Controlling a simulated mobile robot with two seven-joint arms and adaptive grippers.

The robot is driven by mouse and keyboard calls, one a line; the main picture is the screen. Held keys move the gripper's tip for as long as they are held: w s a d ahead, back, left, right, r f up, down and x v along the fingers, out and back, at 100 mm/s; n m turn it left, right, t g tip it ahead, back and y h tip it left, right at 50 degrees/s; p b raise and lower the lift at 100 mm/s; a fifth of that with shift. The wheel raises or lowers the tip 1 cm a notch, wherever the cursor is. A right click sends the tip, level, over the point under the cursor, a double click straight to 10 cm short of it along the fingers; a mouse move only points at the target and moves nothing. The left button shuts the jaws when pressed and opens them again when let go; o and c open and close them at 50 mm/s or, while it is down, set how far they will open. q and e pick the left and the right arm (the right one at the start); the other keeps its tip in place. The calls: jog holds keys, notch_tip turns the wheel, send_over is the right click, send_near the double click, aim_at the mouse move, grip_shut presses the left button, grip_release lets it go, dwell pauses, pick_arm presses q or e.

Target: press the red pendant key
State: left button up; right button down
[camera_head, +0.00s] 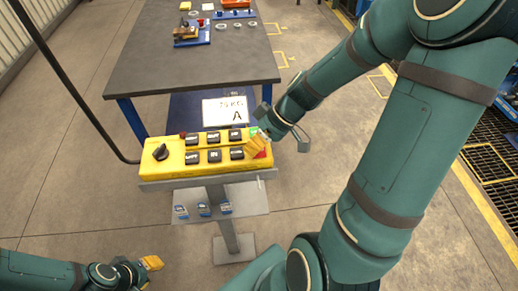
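The yellow pendant box (176,170) lies across a grey stand in the middle of the view, with two rows of black keys and a black knob (160,152) at its left. The red key (262,154) is at the box's right end, partly hidden by my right gripper. A green key (253,131) is just above it, also partly covered. My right gripper (256,144) has its yellow fingertips together, over the box's right end beside the red key. I cannot tell whether they touch it. My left gripper (151,263) is low at left, away from the box; its finger gap is unclear.
A small red button (183,134) sits at the box's upper edge. A grey shelf (241,203) with small blue-labelled items is below the box. Behind stand a white "75 KG A" sign (225,111) and a dark table (150,62) with parts. A black cable curves at left.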

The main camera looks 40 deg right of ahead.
jog(key=shift+f, duration=0.1)
dwell(0.5)
jog(key=shift+r+p, duration=0.4)
jog(key=shift+r, duration=0.5)
jog(key=shift+r+p, duration=1.6)
jog(key=shift+r, duration=0.95)
jog(key=shift+f, duration=0.1)
